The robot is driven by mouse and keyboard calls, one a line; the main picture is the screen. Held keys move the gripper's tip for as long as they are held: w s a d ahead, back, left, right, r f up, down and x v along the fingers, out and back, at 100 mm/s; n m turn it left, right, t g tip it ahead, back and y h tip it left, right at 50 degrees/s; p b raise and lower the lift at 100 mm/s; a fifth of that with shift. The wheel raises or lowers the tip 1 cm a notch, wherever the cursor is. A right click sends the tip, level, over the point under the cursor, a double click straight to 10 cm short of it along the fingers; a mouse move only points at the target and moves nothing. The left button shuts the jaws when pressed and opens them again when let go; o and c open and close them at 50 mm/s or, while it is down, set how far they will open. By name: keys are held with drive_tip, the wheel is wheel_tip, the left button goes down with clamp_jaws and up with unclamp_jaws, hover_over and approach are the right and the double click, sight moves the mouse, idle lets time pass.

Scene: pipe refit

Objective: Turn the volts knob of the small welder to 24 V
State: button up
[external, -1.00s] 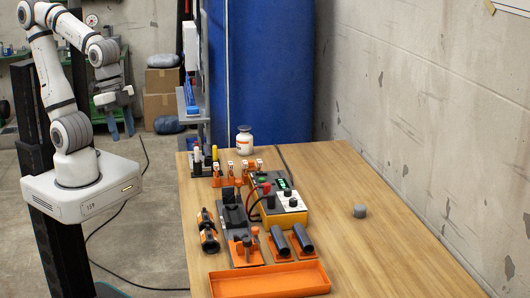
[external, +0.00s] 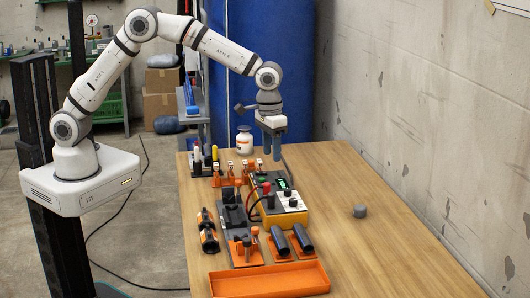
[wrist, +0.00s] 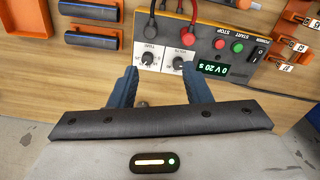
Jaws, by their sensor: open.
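The small welder (external: 290,216) is a yellow-and-dark box on the wooden bench. In the wrist view its panel carries the volts knob (wrist: 179,62), a dark knob on a white dial, beside the similar time knob (wrist: 148,58). The lit green display (wrist: 214,69) seems to read 0 V 20 s. My gripper (external: 272,157) points down above the back of the welder in the external view, apart from it. In the wrist view my gripper (wrist: 160,70) is open and empty, its blue fingers framing the two knobs from above.
Red and black cables (wrist: 188,18) run from the welder beside the knobs. Orange holders (external: 237,173), a dark fixture (external: 232,216) and dark pipes (external: 302,238) crowd around it. An orange tray (external: 268,280) lies in front.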

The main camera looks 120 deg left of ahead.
drive_tip(key=n, duration=0.2)
hover_over(288, 190)
wheel_tip(288, 190, down, 7)
drive_tip(key=shift+d+r, duration=0.15)
drive_tip(key=shift+r, duration=0.05)
drive_tip(key=shift+f+p, duration=1.1)
drive_tip(key=shift+f, duration=2.85)
drive_tip(key=shift+c, duration=0.5)
clamp_jaws()
